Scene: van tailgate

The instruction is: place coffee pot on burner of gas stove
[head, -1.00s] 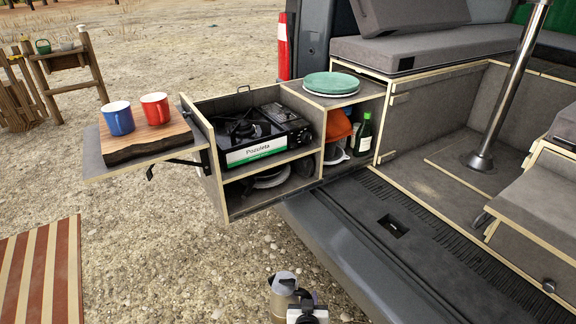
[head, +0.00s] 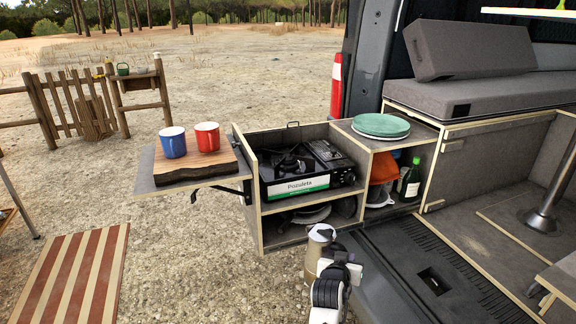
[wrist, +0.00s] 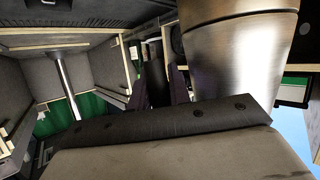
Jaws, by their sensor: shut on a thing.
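A metal coffee pot (head: 318,240) is held upright by my gripper (head: 328,258) in front of the kitchen box, low in the head view. Its silver body (wrist: 240,55) fills the upper right of the wrist view. My gripper is shut on it; the fingertips are mostly hidden. The gas stove (head: 300,172) sits in the top tray of the box, behind and above the pot in the picture. Its black burner (head: 290,163) is on the left part of the stove and looks bare.
A blue mug (head: 173,142) and a red mug (head: 207,137) stand on a wooden board (head: 197,172) on the side shelf. Green plates (head: 381,126) lie on the box top to the right. The box's front edge and left wall (head: 245,165) border the stove.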

